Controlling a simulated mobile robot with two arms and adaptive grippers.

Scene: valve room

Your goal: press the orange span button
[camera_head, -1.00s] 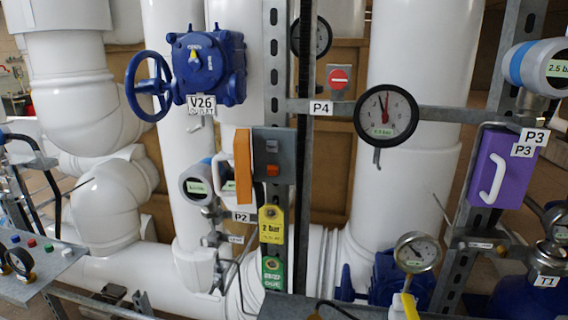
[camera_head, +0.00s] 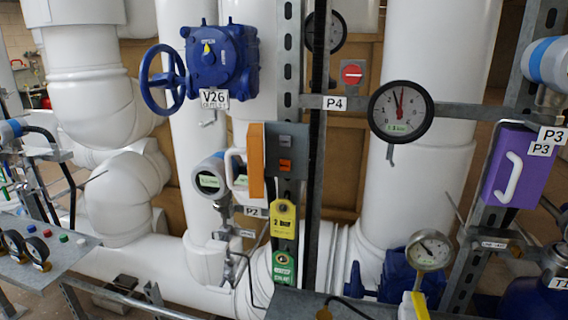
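A small orange button (camera_head: 285,165) sits on the front of a grey box (camera_head: 287,188) near the middle of the view. A dark button (camera_head: 286,142) is above it on the same box. An orange cover (camera_head: 256,160) with a white handle (camera_head: 236,168) stands swung open at the box's left side, leaving the button face uncovered. Neither of my grippers is in view.
A transmitter (camera_head: 210,179) is left of the box. A yellow tag (camera_head: 284,220) and a green tag (camera_head: 283,265) hang below it. A steel post (camera_head: 318,120) stands close right. A purple box (camera_head: 518,168) is farther right. A metal shelf (camera_head: 62,255) with gauges and buttons is at left.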

